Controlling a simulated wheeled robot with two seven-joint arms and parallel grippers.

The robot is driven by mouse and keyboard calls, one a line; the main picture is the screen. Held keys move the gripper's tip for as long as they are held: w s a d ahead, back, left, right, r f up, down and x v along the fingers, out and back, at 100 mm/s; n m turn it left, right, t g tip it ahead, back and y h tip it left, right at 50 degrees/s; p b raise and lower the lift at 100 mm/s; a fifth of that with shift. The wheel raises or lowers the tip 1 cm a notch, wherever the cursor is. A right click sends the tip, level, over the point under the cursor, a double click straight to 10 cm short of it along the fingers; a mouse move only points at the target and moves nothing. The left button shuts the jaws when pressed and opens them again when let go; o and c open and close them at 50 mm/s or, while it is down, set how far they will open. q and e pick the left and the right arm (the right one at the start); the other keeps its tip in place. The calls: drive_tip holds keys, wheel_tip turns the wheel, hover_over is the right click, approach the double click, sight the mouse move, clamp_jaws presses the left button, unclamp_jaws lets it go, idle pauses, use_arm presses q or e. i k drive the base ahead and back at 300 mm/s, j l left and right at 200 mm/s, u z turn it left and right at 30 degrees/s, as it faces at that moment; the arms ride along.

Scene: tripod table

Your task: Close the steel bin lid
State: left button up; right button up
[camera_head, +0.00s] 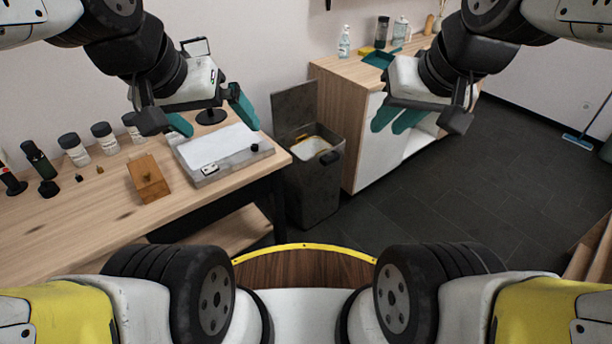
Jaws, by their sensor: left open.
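The steel bin (312,190) is dark grey and stands on the floor between the wooden table and the cabinet. Its lid (294,108) is up, standing nearly upright at the back of the bin, and the opening shows a light liner or rim. My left gripper (222,128) is open with teal fingers, above the table and left of the lid, apart from it. My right gripper (388,130) is to the right of the bin, in front of the cabinet in the picture, apart from the lid. Its teal fingers overlap from this angle, so its opening is unclear.
The wooden table (110,205) at left holds a white tray (222,150), a wooden box (148,180) and several jars. The cabinet (340,78) stands close to the bin's right, with bottles and a teal dustpan (379,59) on top. Dark floor (420,205) is free at right.

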sight(293, 108)
drive_tip(key=k+j+z, duration=0.25)
drive_tip(key=k+j, duration=0.3)
drive_tip(key=j, duration=0.15)
drive_tip(key=i+l, duration=0.2)
drive_tip(key=i, duration=0.25)
drive_tip(key=i+l, duration=0.2)
drive_tip(key=i, duration=0.3)
drive_tip(key=i+l, duration=0.2)
drive_tip(key=i, duration=0.25)
drive_tip(key=i+l+z, duration=0.1)
drive_tip(key=i, duration=0.35)
drive_tip(key=i+l, duration=0.25)
drive_tip(key=i, duration=0.25)
